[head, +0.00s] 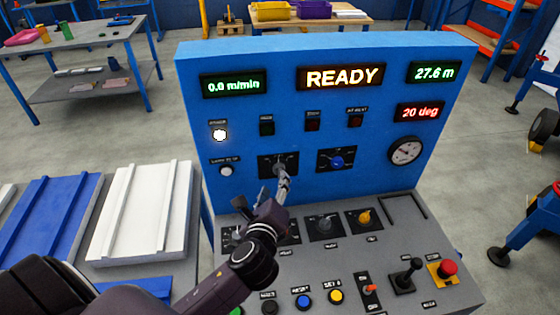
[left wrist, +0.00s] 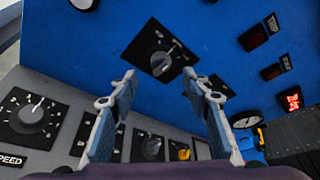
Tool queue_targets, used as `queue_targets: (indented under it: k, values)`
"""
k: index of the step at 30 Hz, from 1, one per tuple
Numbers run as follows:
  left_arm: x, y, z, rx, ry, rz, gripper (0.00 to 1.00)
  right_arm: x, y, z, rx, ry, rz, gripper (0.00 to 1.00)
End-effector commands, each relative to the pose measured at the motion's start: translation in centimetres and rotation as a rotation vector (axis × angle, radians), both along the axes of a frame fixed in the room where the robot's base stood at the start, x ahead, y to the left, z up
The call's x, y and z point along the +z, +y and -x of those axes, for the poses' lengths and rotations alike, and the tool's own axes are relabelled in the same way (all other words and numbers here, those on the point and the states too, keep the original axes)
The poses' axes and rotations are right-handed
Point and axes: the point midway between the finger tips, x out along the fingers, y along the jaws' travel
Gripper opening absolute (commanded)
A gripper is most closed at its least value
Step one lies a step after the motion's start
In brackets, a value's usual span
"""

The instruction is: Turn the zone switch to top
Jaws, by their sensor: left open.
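A blue upright panel (head: 250,110) carries two rotary switches on black plates. The left one has a dark knob (head: 279,166); the right one has a blue knob (head: 337,161). Their labels are too small to read, so I cannot tell which is the zone switch. My left gripper (head: 284,181) is in front of the left switch and partly covers it. In the left wrist view its fingers (left wrist: 159,75) are apart and empty, with the dark knob (left wrist: 160,63) beyond and between the tips, apparently not touched. My right gripper is not in view.
The sloping grey desk (head: 400,245) below has more knobs, coloured buttons, a black lever (head: 405,274) and a red mushroom button (head: 446,268). A gauge (head: 405,150) and lit displays are on the panel. White (head: 140,212) and blue slabs lie at left.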

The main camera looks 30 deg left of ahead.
Motion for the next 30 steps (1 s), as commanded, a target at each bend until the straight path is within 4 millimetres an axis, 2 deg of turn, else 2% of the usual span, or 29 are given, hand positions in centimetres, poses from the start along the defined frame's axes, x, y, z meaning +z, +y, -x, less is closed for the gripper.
queue_targets:
  k: [6, 12, 15, 19, 25, 30]
  values:
    - [-0.4, 0.6, -1.6, 0.001, 0.002, -0.001, 0.44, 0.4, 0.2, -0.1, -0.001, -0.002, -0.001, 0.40]
    - [-1.2, 1.7, -4.3, 0.002, 0.001, 0.001, 0.44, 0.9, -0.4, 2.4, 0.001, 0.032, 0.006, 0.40]
    - [-1.6, 2.1, -5.4, 0.001, 0.002, 0.001, 0.44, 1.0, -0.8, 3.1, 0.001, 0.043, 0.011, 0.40]
    - [-2.0, 2.4, -6.4, 0.000, 0.001, 0.001, 0.44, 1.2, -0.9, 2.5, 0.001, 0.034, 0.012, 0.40]
    - [-2.2, 2.6, -7.0, 0.000, 0.001, 0.004, 0.44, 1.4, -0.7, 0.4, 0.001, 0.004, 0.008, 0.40]
    - [-2.2, 2.6, -7.0, 0.000, 0.001, 0.003, 0.44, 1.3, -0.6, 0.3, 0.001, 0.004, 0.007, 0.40]
